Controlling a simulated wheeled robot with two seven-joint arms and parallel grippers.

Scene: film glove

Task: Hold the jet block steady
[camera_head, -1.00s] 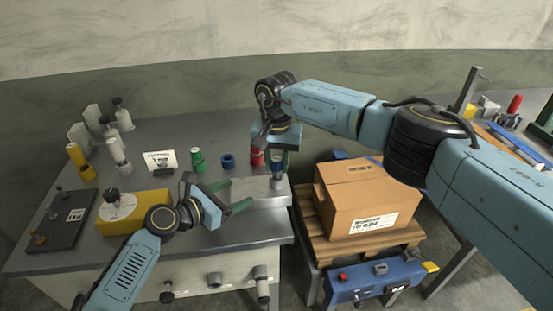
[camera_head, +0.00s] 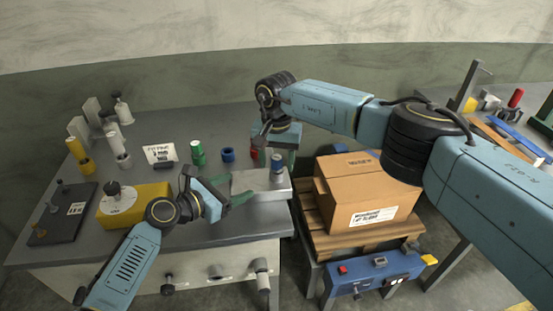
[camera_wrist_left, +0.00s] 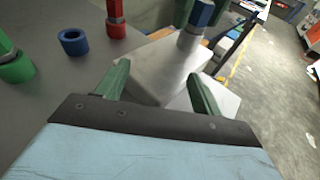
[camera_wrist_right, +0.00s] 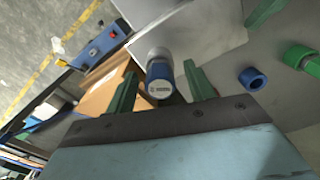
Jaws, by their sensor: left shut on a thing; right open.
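The jet block (camera_head: 258,183) is a pale grey metal block at the table's right front edge. A blue-capped cylinder (camera_head: 277,164) stands upright on its right part; its cap (camera_wrist_right: 160,80) faces the right wrist camera. My left gripper (camera_head: 238,190) is shut on the block, its green fingers on either side. The left wrist view shows the block (camera_wrist_left: 155,72) between them. My right gripper (camera_head: 280,148) is open above the block. In the right wrist view the cap appears between its spread fingers (camera_wrist_right: 162,88); I cannot tell any contact.
Behind the block stand a red cylinder (camera_head: 258,157), a blue ring (camera_head: 228,155) and a green cylinder (camera_head: 198,153). A yellow box (camera_head: 148,203) and a dark plate (camera_head: 62,220) are at left. A cardboard box (camera_head: 375,190) on a pallet stands beyond the table's right edge.

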